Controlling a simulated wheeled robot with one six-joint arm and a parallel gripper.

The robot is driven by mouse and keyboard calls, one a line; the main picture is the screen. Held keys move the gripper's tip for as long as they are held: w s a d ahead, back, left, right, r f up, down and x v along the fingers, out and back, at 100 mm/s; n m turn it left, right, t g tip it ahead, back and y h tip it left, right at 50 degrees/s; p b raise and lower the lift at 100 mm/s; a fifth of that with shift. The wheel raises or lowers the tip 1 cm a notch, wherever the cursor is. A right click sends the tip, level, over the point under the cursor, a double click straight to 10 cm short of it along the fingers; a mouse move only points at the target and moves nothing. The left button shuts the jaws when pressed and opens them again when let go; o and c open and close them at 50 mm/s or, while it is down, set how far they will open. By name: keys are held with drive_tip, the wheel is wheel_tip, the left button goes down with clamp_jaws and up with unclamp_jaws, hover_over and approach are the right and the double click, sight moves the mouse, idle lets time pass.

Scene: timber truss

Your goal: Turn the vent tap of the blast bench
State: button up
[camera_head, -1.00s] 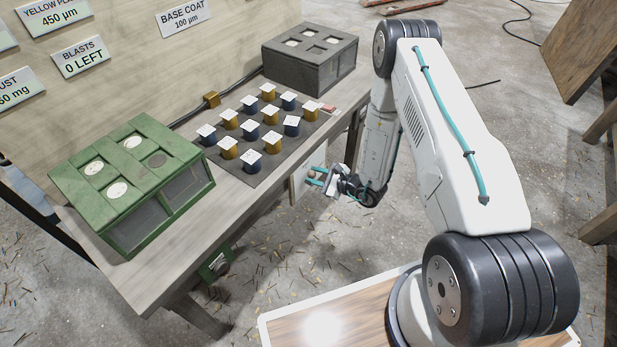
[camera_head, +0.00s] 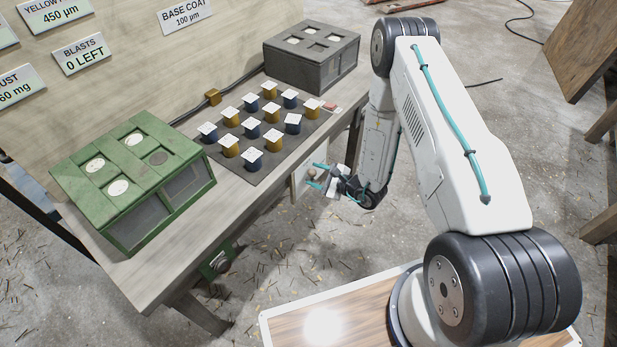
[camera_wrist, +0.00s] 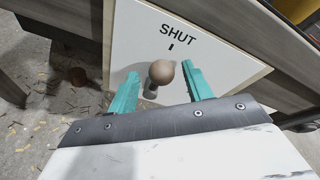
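The vent tap is a round brown knob (camera_wrist: 161,72) on a short grey metal lever, set on a white panel (camera_wrist: 190,35). The panel reads SHUT above a short black tick; the knob lies just below the tick. In the head view the white panel (camera_head: 298,187) hangs on the bench's front side. My gripper (camera_wrist: 160,69) is open, its two teal fingers on either side of the knob with a gap showing at each side. In the head view my gripper (camera_head: 317,175) is at the panel, below the bench top's edge.
The bench top (camera_head: 160,262) holds a green box (camera_head: 125,215) with round windows, a dark mat with several blue and yellow capped blocks, and a grey box (camera_head: 335,72). A sign (camera_head: 83,54) reads BLASTS 0 LEFT. The floor beside the bench is littered with shavings.

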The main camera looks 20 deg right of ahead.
drive_tip(key=v, duration=0.7)
drive_tip(key=shift+s+d, duration=0.2)
drive_tip(key=shift+s, duration=0.1)
drive_tip(key=shift+r, duration=0.15)
